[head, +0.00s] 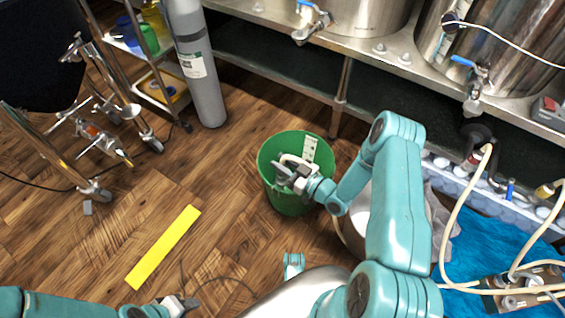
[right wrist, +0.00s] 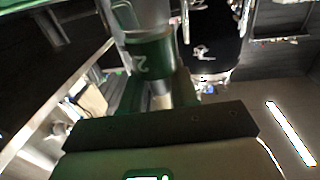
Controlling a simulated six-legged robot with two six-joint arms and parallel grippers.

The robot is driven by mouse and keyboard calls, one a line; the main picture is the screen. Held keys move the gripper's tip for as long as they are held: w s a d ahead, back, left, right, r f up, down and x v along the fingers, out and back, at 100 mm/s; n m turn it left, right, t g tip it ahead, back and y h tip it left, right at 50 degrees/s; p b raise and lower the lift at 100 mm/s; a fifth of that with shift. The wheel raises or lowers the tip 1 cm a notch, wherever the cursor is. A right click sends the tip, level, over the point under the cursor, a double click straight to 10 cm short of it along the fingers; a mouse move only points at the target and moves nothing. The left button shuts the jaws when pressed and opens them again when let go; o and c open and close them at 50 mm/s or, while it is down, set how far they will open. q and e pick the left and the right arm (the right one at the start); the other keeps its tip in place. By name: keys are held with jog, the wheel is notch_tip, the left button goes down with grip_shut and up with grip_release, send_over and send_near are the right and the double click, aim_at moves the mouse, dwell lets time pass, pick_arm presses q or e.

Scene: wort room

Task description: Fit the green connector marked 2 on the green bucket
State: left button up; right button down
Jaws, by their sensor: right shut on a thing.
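The green bucket (head: 290,204) stands on the wooden floor in the middle of the head view, with a white label on its inner wall. My right gripper (head: 287,172) is over the bucket's opening and hides part of its inside. In the right wrist view the green connector marked 2 (right wrist: 150,56) is in front of my right gripper, its number upside down. The gripper is shut on this connector. Whether the connector touches the bucket cannot be told. My left gripper (head: 184,305) is low at the bottom left, away from the bucket; its jaws are too small to read.
A grey gas cylinder (head: 199,75) and a metal trolley (head: 158,88) stand behind on the left. Steel kettles (head: 500,45) sit on a bench along the back. A yellow strip (head: 163,247) lies on open floor. Hoses and a blue mat (head: 475,260) are on the right.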

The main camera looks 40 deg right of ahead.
jog(key=shift+f+b, duration=0.8)
jog(key=shift+f, duration=0.1)
jog(key=c, duration=0.8)
grip_release()
jog(key=shift+p+v, duration=2)
jog(key=shift+v, duration=6.2)
